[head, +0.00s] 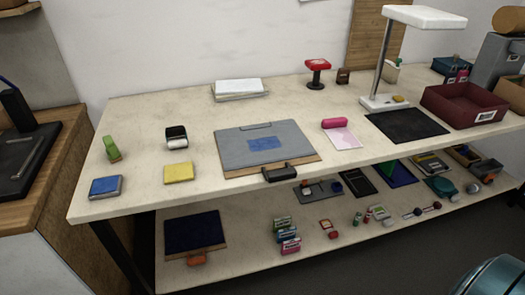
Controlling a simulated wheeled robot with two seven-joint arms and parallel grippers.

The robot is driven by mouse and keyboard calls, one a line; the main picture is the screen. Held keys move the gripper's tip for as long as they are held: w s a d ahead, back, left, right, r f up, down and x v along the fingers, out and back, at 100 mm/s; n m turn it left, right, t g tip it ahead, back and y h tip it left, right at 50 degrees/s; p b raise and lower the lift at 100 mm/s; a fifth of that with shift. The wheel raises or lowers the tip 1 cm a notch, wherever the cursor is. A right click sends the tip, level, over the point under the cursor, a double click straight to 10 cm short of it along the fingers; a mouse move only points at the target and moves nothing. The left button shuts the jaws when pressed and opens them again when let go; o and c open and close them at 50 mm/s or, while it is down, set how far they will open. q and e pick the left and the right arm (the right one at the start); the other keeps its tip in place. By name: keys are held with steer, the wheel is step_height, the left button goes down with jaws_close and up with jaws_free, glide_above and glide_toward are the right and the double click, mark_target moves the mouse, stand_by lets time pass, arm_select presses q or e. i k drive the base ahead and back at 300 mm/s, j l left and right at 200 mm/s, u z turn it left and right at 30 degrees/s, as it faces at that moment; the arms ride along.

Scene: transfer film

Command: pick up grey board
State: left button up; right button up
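The grey board (236,150) lies flat on the upper table top, left of the middle. I cannot tell whether the handle is joined to the board. Neither of my grippers is in view.
A yellow pad (178,172), a blue block (106,187) and a black-and-white item (177,135) are left of the board. A pink roll with a sheet (340,133) and a black mat (406,125) are right. A lower shelf (250,270) holds several small items.

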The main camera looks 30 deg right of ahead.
mark_target(262, 148)
steer(key=i+j, duration=0.1)
steer(key=j, duration=0.35)
steer(key=i+j, duration=0.1)
steer(key=j, duration=0.4)
steer(key=i+j, duration=0.15)
steer(key=j, duration=0.3)
steer(key=z, duration=1.65)
